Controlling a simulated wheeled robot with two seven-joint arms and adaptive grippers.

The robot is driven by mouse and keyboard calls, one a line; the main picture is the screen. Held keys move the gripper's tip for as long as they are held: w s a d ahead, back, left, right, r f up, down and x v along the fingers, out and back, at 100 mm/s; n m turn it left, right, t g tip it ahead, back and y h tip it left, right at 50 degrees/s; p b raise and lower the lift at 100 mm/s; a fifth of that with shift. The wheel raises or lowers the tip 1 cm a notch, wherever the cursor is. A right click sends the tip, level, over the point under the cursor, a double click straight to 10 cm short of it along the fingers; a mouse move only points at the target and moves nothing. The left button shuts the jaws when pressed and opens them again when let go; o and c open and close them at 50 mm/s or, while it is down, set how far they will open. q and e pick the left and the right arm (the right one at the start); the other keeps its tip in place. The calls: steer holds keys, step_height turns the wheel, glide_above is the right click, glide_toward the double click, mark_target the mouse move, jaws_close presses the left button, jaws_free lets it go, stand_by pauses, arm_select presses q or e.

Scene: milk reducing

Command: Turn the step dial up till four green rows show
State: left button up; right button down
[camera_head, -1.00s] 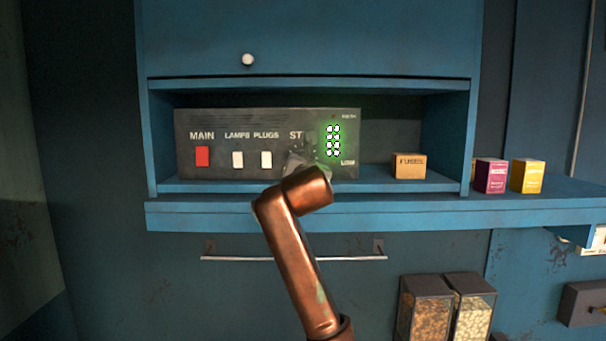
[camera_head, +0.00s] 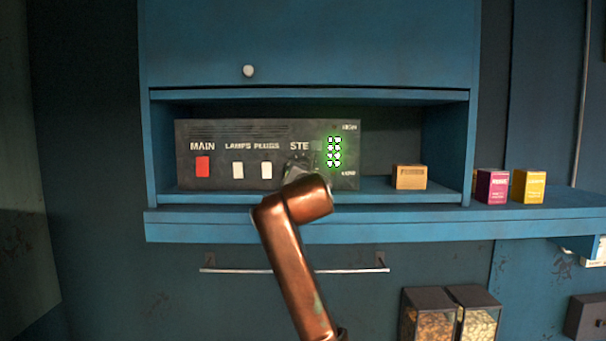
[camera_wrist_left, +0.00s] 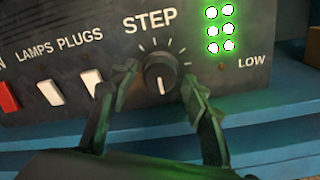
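The panel (camera_head: 225,180) has a round black step dial (camera_wrist_left: 160,72) under the word STEP; its white pointer line points down in the left wrist view. In the head view my arm and gripper mostly hide the dial. My right gripper is not in view.
A red MAIN switch (camera_head: 202,167) and white LAMPS (camera_head: 237,170) and PLUGS (camera_head: 266,170) switches sit left of the dial. A fuse box (camera_head: 408,177) stands right of the panel, purple (camera_head: 491,187) and yellow (camera_head: 528,187) boxes further right. A rail (camera_head: 295,270) runs below the shelf.

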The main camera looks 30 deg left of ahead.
arm_select(q)
steer(key=shift+o, duration=0.2)
steer(key=shift+s, duration=0.1)
steer(key=v, duration=1.2)
steer(key=shift+f, duration=0.1)
